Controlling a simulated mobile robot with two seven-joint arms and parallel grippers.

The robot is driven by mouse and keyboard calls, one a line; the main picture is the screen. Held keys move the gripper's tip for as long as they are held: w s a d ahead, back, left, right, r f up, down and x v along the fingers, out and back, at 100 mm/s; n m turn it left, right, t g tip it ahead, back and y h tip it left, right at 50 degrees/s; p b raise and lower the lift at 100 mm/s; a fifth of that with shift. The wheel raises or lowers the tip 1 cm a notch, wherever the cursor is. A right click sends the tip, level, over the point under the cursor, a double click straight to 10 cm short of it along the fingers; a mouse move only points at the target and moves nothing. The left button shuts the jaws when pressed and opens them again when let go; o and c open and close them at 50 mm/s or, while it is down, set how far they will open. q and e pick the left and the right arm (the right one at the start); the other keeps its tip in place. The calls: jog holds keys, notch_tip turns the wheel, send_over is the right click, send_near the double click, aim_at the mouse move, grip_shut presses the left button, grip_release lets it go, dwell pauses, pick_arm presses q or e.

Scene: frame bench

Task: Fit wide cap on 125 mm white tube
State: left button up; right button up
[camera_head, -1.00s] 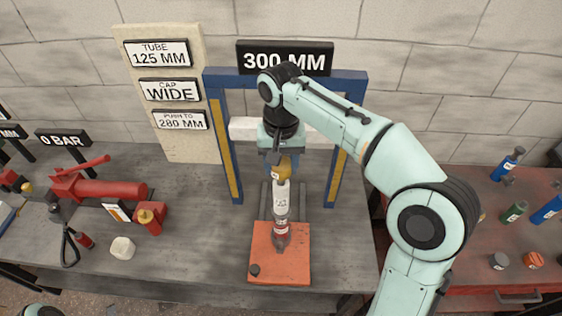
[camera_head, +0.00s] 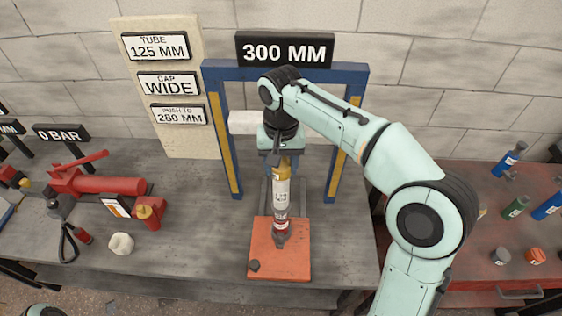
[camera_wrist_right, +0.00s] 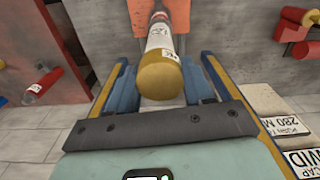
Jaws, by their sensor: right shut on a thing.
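The white tube (camera_head: 281,195) stands upright on the orange plate (camera_head: 263,268), with a dark and red lower end. The yellow wide cap (camera_head: 283,168) sits in line at its top; the wrist view shows the cap (camera_wrist_right: 160,80) end-on with the labelled tube (camera_wrist_right: 160,40) beyond. Whether the cap is fully seated I cannot tell. My right gripper (camera_head: 281,154) comes down from above and is shut on the cap, with blue jaws on both sides in the wrist view. My left gripper is not in view.
A blue frame (camera_head: 216,130) with yellow strips and a "300 MM" sign (camera_head: 284,50) stands around the tube. A red tool (camera_head: 105,184) and a white lump (camera_head: 121,243) lie left. A red bench (camera_head: 510,215) with bottles and caps is right.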

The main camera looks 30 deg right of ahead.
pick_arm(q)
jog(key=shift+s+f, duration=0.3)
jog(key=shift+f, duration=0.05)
pick_arm(e)
jog(key=shift+f, duration=0.6)
jog(key=o, duration=1.2)
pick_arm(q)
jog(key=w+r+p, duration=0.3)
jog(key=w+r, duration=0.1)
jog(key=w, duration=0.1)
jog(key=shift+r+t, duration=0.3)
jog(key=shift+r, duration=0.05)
pick_arm(e)
notch_tip(320, 180, up, 13)
jog(key=shift+r, duration=0.2)
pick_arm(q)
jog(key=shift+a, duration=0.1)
